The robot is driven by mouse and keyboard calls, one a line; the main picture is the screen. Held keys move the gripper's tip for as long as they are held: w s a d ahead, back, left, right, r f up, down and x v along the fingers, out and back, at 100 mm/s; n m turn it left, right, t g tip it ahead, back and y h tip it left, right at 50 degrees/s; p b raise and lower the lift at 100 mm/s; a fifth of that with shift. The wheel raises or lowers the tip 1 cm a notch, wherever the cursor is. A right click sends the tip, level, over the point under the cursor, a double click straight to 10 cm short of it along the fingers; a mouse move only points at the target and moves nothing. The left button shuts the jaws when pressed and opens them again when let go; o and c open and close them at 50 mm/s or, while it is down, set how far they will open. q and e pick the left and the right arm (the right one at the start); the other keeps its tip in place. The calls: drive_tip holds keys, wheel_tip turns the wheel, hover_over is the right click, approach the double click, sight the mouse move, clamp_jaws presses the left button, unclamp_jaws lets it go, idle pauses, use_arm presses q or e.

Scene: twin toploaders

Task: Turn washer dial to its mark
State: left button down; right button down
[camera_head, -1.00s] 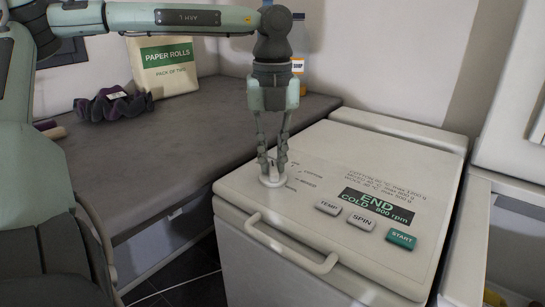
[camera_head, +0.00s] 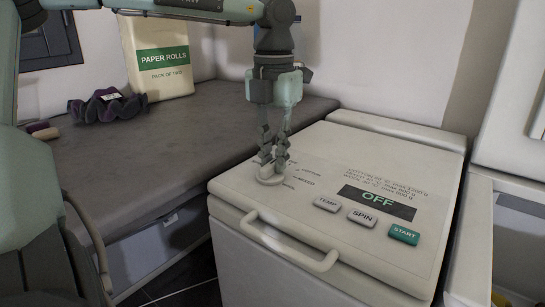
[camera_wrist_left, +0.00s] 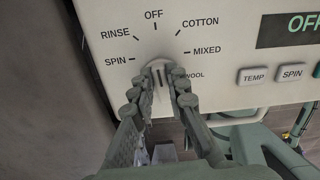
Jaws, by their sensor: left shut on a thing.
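The washer (camera_head: 300,215) is a white toploader with a sloping panel. Its round white dial (camera_head: 269,180) sits at the panel's left, and it also shows in the left wrist view (camera_wrist_left: 158,67). Labels SPIN, RINSE, OFF, COTTON, MIXED and WOOL ring it. The dial's ridge points roughly up toward OFF in the left wrist view. The display (camera_head: 377,201) reads OFF. My left gripper (camera_head: 271,158) points down with its fingers shut on the dial; they hide part of it (camera_wrist_left: 163,80). My right gripper is in neither view.
TEMP (camera_head: 328,204), SPIN (camera_head: 362,218) and START (camera_head: 403,234) buttons lie right of the dial. A handle bar (camera_head: 290,245) runs along the washer's front.

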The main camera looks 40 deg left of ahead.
use_arm(q)
drive_tip(key=shift+m, duration=0.6)
drive_tip(key=c, duration=1.5)
unclamp_jaws()
wheel_tip(320, 180, up, 12)
